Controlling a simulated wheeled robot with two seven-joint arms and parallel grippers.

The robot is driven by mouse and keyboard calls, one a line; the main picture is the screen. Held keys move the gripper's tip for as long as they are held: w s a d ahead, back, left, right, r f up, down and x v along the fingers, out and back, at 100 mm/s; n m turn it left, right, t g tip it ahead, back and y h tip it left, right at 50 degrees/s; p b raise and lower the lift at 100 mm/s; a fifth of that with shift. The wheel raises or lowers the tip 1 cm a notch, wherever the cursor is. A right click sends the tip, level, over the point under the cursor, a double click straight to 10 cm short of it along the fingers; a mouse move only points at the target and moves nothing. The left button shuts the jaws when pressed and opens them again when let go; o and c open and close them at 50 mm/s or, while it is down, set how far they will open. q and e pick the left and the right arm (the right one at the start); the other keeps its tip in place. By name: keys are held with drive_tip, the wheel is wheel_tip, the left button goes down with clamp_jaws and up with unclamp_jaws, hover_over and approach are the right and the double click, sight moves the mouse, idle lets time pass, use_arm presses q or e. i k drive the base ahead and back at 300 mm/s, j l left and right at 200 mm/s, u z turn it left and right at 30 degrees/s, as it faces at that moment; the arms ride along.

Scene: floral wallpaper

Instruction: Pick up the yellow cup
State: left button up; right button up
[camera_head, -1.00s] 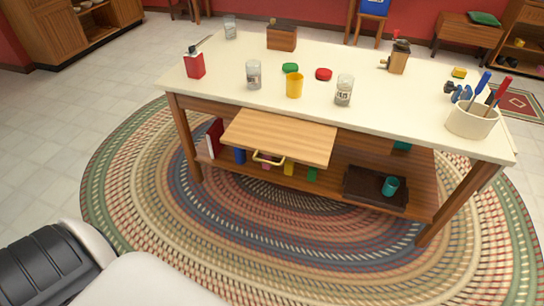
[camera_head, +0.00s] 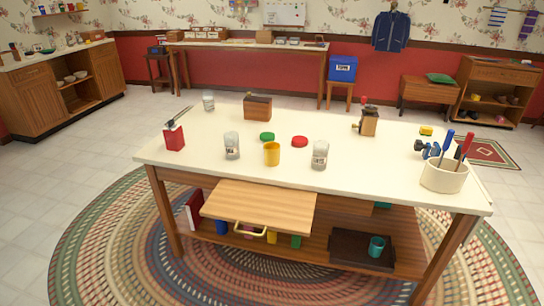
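The yellow cup (camera_head: 272,153) stands upright on the white-topped table (camera_head: 390,165), near its front edge. A clear glass (camera_head: 232,146) stands to its left and another clear glass (camera_head: 320,155) to its right. A green lid (camera_head: 267,136) and a red lid (camera_head: 300,141) lie just behind it. Neither of my grippers is in view.
A red container (camera_head: 174,138), wooden box (camera_head: 257,108), grinder (camera_head: 368,122) and white tool crock (camera_head: 443,176) stand on the table. The braided rug (camera_head: 100,240) in front is clear.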

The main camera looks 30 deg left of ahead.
sight(272, 154)
drive_tip(key=j+z, duration=0.25)
drive_tip(key=j, duration=0.95)
drive_tip(key=j+z, duration=0.25)
drive_tip(key=j, duration=0.95)
